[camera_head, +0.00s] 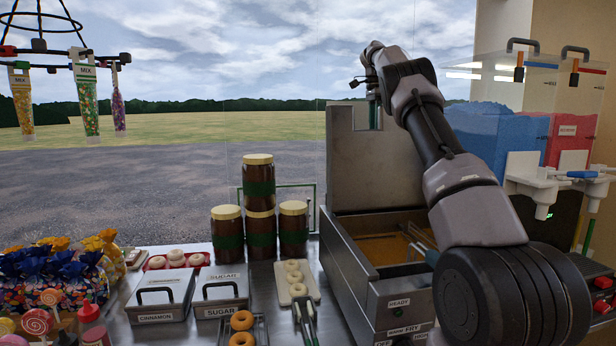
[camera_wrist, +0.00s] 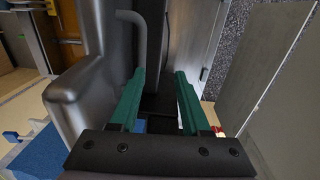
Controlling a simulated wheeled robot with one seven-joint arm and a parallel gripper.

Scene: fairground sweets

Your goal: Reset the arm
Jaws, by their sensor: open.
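My arm rises at the right of the head view and bends over behind the fryer (camera_head: 395,300). My gripper (camera_head: 372,118) is at its far end, pointing down beside the tall metal back panel (camera_head: 350,160) of the fryer, and is small there. In the wrist view my gripper (camera_wrist: 160,78) shows two green fingers, spread apart, with nothing held between them. A grey metal body with a bent pipe (camera_wrist: 132,40) is close to the left finger; I cannot tell whether they touch.
Slush machines (camera_head: 570,140) stand right of my arm. Stacked jars (camera_head: 259,180), cinnamon (camera_head: 160,295) and sugar (camera_head: 221,293) boxes, and donuts on a tray (camera_head: 262,335) fill the counter. Sweet cones (camera_head: 88,105) hang from a rack at upper left. Open air lies between rack and arm.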

